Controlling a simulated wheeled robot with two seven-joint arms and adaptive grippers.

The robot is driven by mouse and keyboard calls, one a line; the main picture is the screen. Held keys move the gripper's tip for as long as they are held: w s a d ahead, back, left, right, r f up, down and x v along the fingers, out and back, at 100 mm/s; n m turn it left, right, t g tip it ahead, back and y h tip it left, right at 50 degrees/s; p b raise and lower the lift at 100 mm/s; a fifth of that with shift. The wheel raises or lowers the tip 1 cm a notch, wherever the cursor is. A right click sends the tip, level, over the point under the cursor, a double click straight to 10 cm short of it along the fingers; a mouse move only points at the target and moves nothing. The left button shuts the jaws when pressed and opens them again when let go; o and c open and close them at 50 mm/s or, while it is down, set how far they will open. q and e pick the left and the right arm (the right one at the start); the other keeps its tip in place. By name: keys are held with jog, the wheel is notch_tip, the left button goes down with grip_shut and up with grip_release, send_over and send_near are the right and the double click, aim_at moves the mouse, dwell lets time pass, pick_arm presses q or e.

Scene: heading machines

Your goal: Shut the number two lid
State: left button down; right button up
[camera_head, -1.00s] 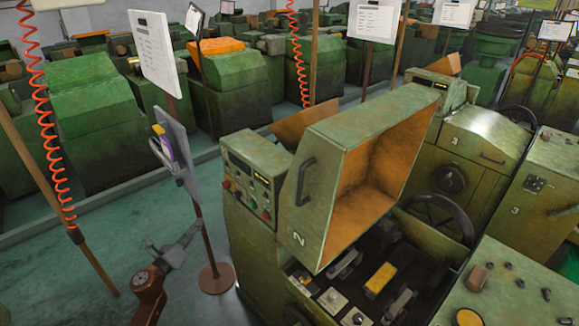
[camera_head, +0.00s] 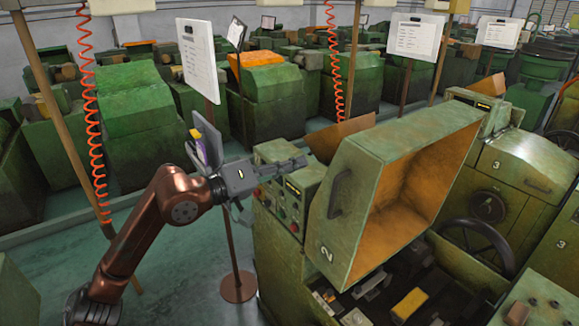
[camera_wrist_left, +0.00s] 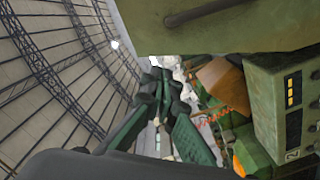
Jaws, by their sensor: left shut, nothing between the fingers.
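The number two lid (camera_head: 365,160) is a worn green box-shaped cover with an orange-brown inside. It stands raised and open above its machine, with a white "2" on its lower near corner. Its dark handle (camera_head: 340,194) is on its left face; the lid and handle also show at the top of the left wrist view (camera_wrist_left: 215,30). My left gripper (camera_head: 304,162) is shut and empty, pointing right. In the head view it appears above the control panel, left of the lid and apart from the handle. My right gripper is out of view.
The control panel (camera_head: 285,198) with knobs stands left of the lid. A sign pole (camera_head: 232,250) with a holder stands close behind my left arm. Machine three (camera_head: 520,165) is on the right. Open floor (camera_head: 185,265) lies at the left.

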pick_arm(q)
jog(key=w+d+f+p, duration=0.1)
jog(key=d+f+p, duration=0.1)
jog(key=d, duration=0.5)
jog(key=shift+w+f, duration=0.25)
jog(key=shift+f, duration=0.1)
jog(key=shift+s, duration=0.1)
